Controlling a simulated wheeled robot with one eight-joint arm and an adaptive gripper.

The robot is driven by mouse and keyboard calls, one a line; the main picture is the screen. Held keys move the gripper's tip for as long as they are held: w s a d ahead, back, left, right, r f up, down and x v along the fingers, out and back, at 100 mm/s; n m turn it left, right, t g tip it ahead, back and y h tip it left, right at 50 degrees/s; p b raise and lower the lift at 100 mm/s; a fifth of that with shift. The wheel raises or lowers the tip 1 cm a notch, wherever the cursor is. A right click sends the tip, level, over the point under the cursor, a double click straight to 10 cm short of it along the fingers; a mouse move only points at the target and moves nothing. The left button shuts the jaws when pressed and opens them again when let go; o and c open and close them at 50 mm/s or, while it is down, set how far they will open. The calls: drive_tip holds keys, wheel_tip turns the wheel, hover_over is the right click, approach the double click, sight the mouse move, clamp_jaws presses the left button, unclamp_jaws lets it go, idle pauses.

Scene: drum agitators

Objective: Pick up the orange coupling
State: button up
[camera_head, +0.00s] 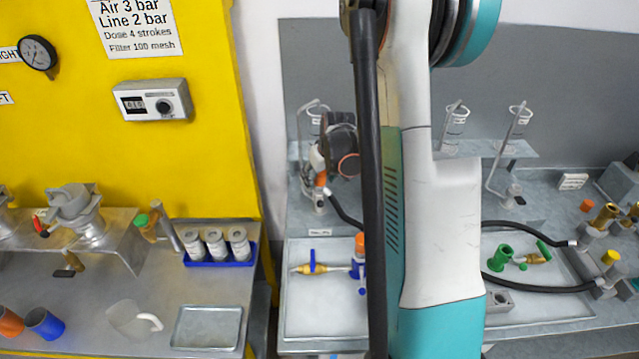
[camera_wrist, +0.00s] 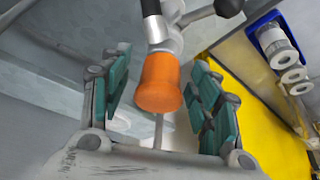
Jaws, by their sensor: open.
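The orange coupling (camera_wrist: 159,84) is a short orange cylinder on a grey metal fitting in the wrist view. It also shows in the head view (camera_head: 320,179), on an upright metal fitting with a black hose leading off it. My gripper (camera_wrist: 161,68) is open, with its teal-padded fingers on either side of the coupling. Gaps show between the coupling and both fingers in the wrist view, so they look apart. In the head view my arm hides part of the bench, and the fingers are hard to make out near the coupling.
A tray (camera_head: 310,324) holds a blue-handled brass valve (camera_head: 313,268) and another orange-topped part (camera_head: 360,243). A green valve (camera_head: 503,254) lies to the right of my arm. A blue rack (camera_head: 220,255) of white cylinders stands left, before the yellow panel (camera_head: 207,100). Glass funnels stand behind.

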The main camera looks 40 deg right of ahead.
clamp_jaws()
wheel_tip(320, 180, up, 20)
drive_tip(key=p, duration=0.2)
drive_tip(key=shift+p, duration=0.3)
idle(0.4)
